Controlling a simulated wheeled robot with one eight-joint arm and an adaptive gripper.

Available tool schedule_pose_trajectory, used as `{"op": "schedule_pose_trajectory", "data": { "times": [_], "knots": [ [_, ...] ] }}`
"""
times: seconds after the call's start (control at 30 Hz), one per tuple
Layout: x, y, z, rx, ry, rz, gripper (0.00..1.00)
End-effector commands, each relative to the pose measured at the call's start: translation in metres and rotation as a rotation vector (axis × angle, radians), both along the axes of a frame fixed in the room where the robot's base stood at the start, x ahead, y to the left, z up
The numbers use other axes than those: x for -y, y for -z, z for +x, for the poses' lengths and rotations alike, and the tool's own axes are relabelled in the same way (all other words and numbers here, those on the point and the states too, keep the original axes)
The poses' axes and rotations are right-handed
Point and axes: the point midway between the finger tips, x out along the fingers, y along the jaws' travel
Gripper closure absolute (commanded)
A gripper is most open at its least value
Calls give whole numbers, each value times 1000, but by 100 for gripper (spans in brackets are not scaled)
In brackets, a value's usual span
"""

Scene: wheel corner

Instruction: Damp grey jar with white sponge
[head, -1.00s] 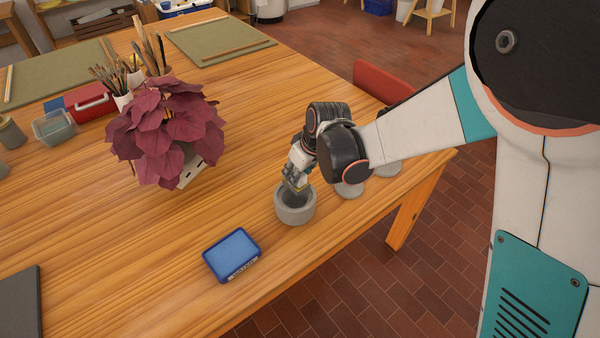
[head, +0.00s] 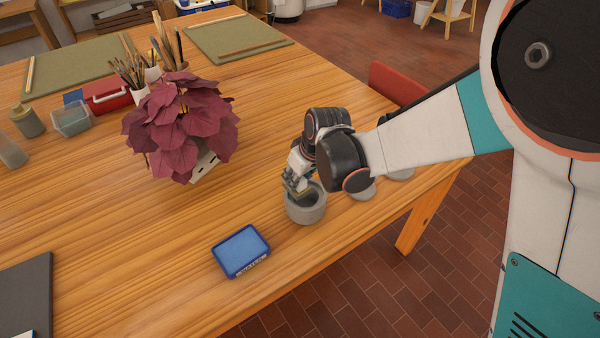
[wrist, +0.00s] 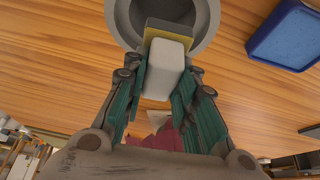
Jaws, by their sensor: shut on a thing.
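The grey jar (head: 306,208) stands upright on the wooden table near its front edge, with its open top facing up. It also shows at the top of the wrist view (wrist: 205,22). My gripper (head: 298,186) is at the jar's mouth, tilted down. In the wrist view my gripper (wrist: 165,85) is shut on the white sponge (wrist: 166,62), which has a yellowish layer at its far end. That end overlaps the jar's near rim in the wrist view; I cannot tell whether it touches. In the head view the sponge is mostly hidden by my gripper.
A blue tray with a blue pad (head: 241,251) lies left of the jar. A dark red leafy plant (head: 180,130) stands farther left. Two grey round things (head: 362,190) are partly hidden behind my arm. A dark slab (head: 26,295) lies at lower left. Table between plant and jar is clear.

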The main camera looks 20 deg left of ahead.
Motion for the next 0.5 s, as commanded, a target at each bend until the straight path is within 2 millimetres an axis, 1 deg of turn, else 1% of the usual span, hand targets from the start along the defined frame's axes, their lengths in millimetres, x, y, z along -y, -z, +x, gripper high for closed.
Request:
{"op": "schedule_pose_trajectory", "data": {
  "times": [0.13,0.5],
  "knots": [
    [-3,0,-9,-1,-3,-2,93],
    [0,-1,-18,0,-1,-1,93]
  ]
}}
